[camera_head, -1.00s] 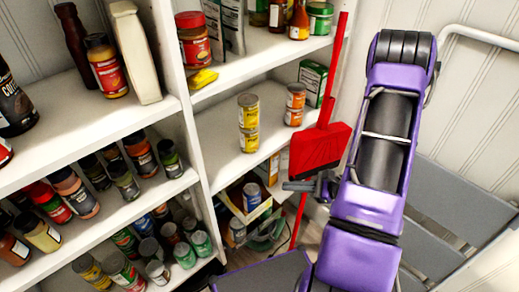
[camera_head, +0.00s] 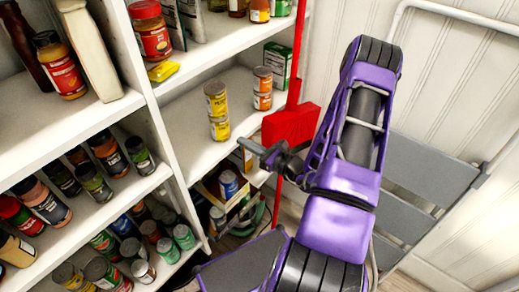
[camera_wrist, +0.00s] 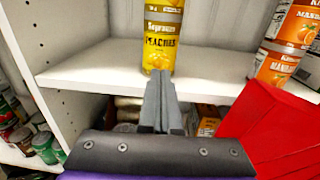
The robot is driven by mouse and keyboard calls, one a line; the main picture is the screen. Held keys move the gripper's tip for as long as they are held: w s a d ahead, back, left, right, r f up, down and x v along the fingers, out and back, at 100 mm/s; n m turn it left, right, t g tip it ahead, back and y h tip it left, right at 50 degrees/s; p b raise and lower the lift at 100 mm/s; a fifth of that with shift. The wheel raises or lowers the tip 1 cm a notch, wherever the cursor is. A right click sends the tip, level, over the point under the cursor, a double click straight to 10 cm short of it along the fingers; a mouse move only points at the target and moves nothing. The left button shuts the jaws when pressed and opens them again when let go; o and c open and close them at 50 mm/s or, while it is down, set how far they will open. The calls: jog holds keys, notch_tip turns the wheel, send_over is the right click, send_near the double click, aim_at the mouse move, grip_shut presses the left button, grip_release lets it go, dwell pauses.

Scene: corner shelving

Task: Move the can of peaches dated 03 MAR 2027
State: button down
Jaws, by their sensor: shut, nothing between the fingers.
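Two yellow cans are stacked on the middle shelf of the narrow bay, an upper can (camera_head: 216,97) and a lower can (camera_head: 219,129). In the wrist view the lower can (camera_wrist: 160,42) reads PEACHES, and only the bottom of the upper can (camera_wrist: 163,4) shows. I can read no date on either. My gripper (camera_head: 262,152) is in front of this shelf, to the right of and below the stack in the head view. In the wrist view my gripper (camera_wrist: 160,82) is shut and empty, pointing at the lower can's base. I cannot tell the remaining gap.
Stacked orange mandarin cans (camera_head: 262,90) stand right of the yellow stack; they also show in the wrist view (camera_wrist: 280,50). A red broom (camera_head: 290,123) stands close beside my gripper. A white upright (camera_head: 150,90) borders the bay on the left. A grey folding ladder (camera_head: 430,175) is right.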

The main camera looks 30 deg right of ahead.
aim_at(220, 129)
jog(key=shift+x, duration=2.15)
jog(key=b+x, duration=0.1)
jog(key=x, duration=0.5)
jog(key=shift+w+a, duration=0.15)
jog(key=shift+w, duration=0.2)
